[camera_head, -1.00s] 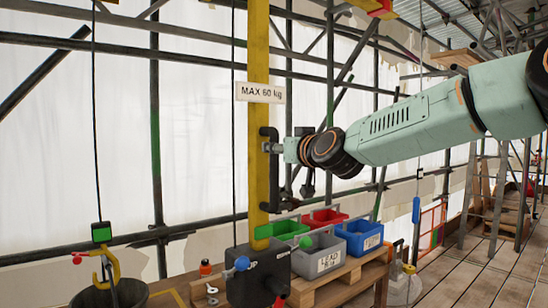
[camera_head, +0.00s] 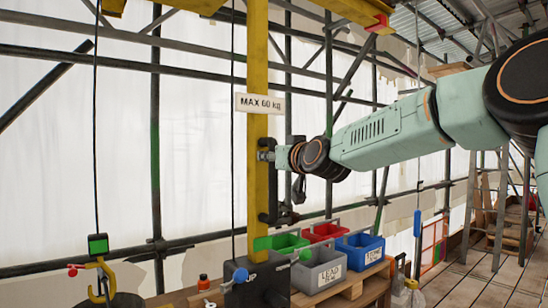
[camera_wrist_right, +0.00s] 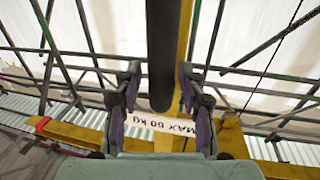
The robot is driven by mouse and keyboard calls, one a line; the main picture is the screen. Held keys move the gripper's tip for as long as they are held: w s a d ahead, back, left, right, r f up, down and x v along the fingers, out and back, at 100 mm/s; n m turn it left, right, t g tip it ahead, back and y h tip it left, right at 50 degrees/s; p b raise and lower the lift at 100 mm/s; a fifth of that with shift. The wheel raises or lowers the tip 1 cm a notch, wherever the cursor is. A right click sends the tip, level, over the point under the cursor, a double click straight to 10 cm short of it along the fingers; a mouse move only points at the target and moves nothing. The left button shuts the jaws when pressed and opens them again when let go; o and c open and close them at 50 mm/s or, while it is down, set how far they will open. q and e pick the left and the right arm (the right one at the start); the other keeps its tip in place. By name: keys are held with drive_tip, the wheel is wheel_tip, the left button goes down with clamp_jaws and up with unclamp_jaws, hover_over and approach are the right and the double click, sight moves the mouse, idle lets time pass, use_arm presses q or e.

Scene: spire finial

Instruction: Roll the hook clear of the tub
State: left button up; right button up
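The yellow hook (camera_head: 103,268) hangs from a green block (camera_head: 98,244) on a thin cable at lower left in the head view. Its lower end overlaps the dark tub (camera_head: 118,301), which the bottom edge cuts off; I cannot tell whether they touch. A black upright handle (camera_head: 267,178) is fixed to the yellow post (camera_head: 256,60). My right gripper (camera_head: 295,185) is at this handle. In the right wrist view its fingers (camera_wrist_right: 157,85) stand apart on either side of a dark bar (camera_wrist_right: 161,50), with narrow gaps showing. My left gripper is out of view.
A sign (camera_head: 259,103) on the post reads MAX 60 kg. A dark box (camera_head: 255,283) stands at the post's foot. Green, red, grey and blue (camera_head: 360,250) bins sit on a wooden bench behind. Scaffold poles line the back.

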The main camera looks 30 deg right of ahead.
drive_tip(key=shift+w, duration=0.1)
clamp_jaws()
drive_tip(key=shift+f, duration=0.1)
idle(0.3)
drive_tip(key=shift+w, duration=0.2)
